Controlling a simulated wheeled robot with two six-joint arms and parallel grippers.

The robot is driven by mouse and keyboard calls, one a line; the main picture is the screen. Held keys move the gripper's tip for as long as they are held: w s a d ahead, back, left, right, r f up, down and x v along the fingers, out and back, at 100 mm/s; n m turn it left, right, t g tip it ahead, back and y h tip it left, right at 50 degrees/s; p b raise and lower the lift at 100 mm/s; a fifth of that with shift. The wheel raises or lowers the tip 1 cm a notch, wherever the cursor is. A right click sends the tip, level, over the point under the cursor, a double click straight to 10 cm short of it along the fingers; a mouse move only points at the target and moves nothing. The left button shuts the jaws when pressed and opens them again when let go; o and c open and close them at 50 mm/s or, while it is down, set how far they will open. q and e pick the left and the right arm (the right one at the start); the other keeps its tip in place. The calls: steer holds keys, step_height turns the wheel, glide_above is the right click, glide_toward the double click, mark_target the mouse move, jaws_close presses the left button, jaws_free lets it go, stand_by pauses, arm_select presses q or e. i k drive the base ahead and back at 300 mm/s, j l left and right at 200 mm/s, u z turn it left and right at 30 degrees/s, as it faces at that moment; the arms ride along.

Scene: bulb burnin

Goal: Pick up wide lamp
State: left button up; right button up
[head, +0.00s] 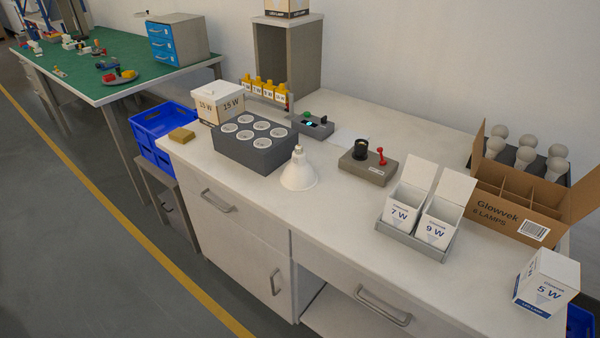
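The wide lamp (298,172) is a white cone-shaped reflector lamp. It stands upright on the white bench top (330,222), wide face down and narrow base up, near the front edge. It is just right of and in front of a dark grey block with round sockets (256,153). Nothing touches it from above. Neither of my grippers shows in the head view.
Right of the lamp are a grey tester with a red lever (368,168), a holder with 7 W and 9 W boxes (415,245), an open Glowvek carton (512,208) and a 5 W box (546,283). A 15 W box (208,108) stands left.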

mark_target(299, 175)
steer(key=z, duration=0.45)
steer(key=k+j+z, duration=0.1)
steer(key=j+z, duration=0.25)
steer(key=k+j+z, duration=0.1)
steer(key=z, duration=0.3)
steer(key=k+j+z, duration=0.15)
steer(key=z, duration=0.2)
